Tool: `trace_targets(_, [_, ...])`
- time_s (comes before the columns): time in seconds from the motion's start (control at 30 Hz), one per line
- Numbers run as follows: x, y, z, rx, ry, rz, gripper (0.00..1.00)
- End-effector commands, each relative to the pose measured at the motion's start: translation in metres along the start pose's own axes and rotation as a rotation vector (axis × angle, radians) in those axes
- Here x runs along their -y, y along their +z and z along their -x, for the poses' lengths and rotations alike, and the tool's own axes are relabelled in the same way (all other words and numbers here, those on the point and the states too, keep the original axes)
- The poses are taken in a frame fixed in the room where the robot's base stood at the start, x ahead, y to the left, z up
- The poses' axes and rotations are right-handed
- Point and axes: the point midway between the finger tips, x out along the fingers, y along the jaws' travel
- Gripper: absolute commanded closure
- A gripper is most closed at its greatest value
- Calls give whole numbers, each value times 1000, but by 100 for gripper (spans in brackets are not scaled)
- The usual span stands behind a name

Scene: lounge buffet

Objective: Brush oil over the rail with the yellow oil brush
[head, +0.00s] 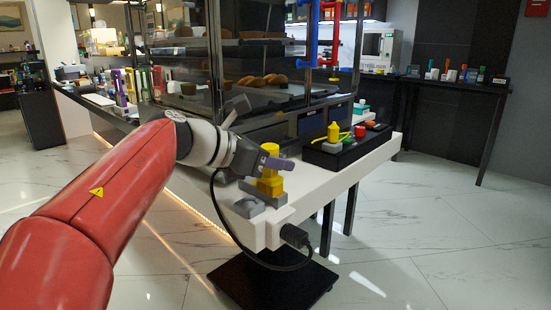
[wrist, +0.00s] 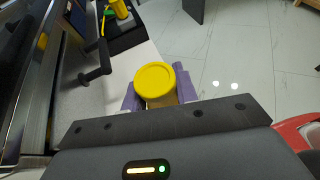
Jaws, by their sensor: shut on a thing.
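My gripper (head: 268,162) has purple fingers and is shut on a yellow piece with a round top, which I take for the yellow oil brush (head: 270,184). In the wrist view its round yellow cap (wrist: 155,80) sits between the two purple fingers (wrist: 160,97). The brush is upright, with its lower end at a grey block (head: 250,207) near the corner of the white counter. I cannot tell whether it still touches that block. Its bristles are hidden. I cannot tell for certain which part is the rail.
A black tray (head: 326,157) on the white counter (head: 314,184) holds a yellow bottle (head: 333,132) and small coloured items. A glass food cabinet (head: 225,75) stands behind. A black handle (wrist: 101,62) juts out at left in the wrist view. Open floor lies to the right.

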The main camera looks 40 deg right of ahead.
Motion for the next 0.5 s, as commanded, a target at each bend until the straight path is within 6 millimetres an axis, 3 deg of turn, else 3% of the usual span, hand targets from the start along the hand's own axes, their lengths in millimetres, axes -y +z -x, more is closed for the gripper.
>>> trace_targets(0.27, [-4,5,-15,-2,0,0,100])
trace_targets(0.5, [-2,1,-7,-1,2,1,100])
